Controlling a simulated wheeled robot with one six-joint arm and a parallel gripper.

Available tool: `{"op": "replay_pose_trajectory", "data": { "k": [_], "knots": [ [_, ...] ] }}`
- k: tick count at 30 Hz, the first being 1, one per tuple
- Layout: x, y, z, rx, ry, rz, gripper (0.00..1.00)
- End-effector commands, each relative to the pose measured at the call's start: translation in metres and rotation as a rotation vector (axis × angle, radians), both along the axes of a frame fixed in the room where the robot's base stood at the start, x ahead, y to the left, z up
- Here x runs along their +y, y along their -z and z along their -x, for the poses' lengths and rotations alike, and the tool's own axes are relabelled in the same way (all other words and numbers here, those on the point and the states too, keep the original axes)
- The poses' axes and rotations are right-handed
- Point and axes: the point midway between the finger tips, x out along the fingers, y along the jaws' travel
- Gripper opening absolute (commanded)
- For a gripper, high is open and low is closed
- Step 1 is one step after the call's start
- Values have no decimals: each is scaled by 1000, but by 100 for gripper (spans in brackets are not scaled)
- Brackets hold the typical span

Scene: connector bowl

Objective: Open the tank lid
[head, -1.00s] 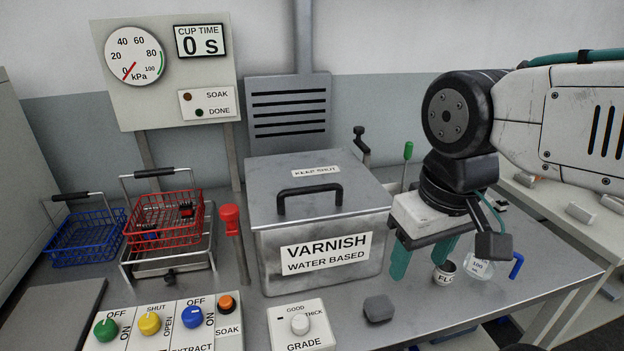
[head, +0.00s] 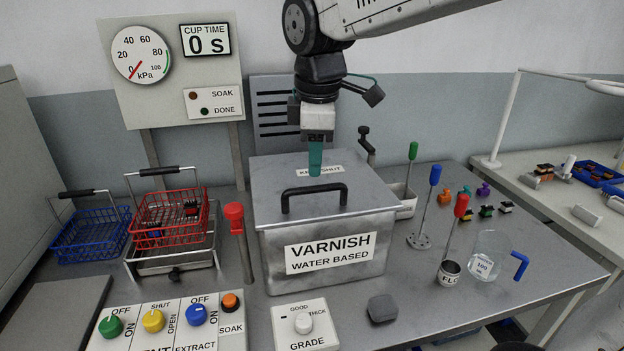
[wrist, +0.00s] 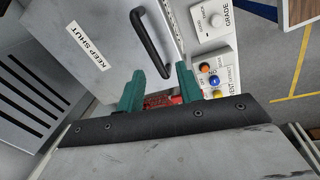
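The tank (head: 325,225) is a metal box labelled VARNISH, and its flat lid (head: 270,180) is down on it. A black bar handle (head: 314,190) stands on the lid near its front edge. The handle also shows in the wrist view (wrist: 150,42), beyond my fingers. My gripper (head: 315,172) points down above the rear of the lid, behind the handle, and covers part of the KEEP SHUT label. In the wrist view my gripper (wrist: 160,85) has its two green fingers apart with nothing held between them. The fingers are clear of the handle.
A red-topped post (head: 236,225) stands close left of the tank, beside a red basket (head: 170,222) on a stand. A black-knobbed lever (head: 366,145) rises behind the tank. A control panel (head: 165,322) lies in front. Colored-handled tools and a beaker (head: 487,257) stand to the right.

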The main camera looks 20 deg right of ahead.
Motion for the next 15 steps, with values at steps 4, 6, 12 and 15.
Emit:
{"op": "replay_pose_trajectory", "data": {
  "k": [4,6,12,15],
  "knots": [
    [0,-11,-8,-30,-174,29,36],
    [0,-9,-8,-29,-210,35,36],
    [-1,13,-11,-25,-225,38,36],
    [-2,30,-14,-24,-222,38,36]
  ]
}}
